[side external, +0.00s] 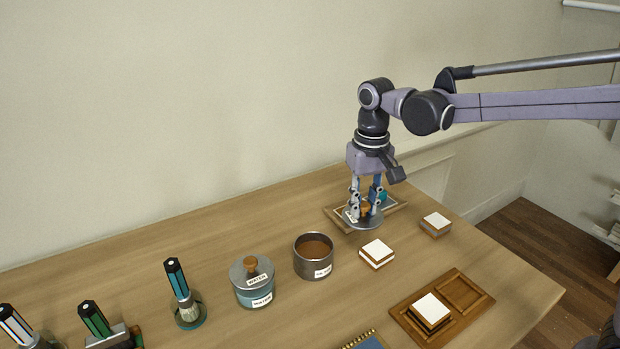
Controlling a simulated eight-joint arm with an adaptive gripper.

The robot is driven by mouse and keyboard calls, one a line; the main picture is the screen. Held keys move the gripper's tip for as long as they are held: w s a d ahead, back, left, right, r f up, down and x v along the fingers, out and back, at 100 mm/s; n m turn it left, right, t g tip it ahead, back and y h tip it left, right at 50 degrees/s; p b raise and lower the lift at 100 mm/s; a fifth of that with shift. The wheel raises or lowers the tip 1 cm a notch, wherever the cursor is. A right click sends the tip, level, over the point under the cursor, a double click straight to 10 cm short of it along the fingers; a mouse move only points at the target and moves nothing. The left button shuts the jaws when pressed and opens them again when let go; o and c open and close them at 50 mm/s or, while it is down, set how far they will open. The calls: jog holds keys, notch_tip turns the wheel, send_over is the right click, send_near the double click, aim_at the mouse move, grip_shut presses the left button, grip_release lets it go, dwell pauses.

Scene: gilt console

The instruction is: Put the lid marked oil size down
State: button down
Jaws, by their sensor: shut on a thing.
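My gripper (365,205) points straight down and is shut on the orange-brown knob of a round grey lid (373,223). A small white label shows at the lid's left side, too small to read. The lid is level, at the front part of a shallow wooden tray (401,207); I cannot tell whether it touches the tray or hovers just above. The gripper's fingers hide part of the lid and knob. An open grey jar (313,262) with brown contents and a white label stands in front and to the left.
A lidded jar (252,287) labelled water stands left of the open jar. White-topped blocks (377,252) (436,223) lie right of it. A two-part wooden tray (460,309) holds another block. A blue book (362,342) and dark-capped markers (177,278) are at the front and left.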

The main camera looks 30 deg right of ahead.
aim_at(302, 304)
jog(key=s+a+f+n, duration=0.1)
jog(key=s+a, duration=0.1)
jog(key=a, duration=0.7)
jog(key=s+a+f+n, duration=0.1)
jog(key=s+a, duration=0.2)
jog(key=a, duration=0.5)
jog(key=f, duration=0.9)
jog(key=shift+w+a+f, duration=0.2)
jog(key=shift+f, duration=0.05)
jog(key=shift+f, duration=0.15)
jog(key=c, duration=1.1)
grip_release()
jog(key=shift+c, duration=0.2)
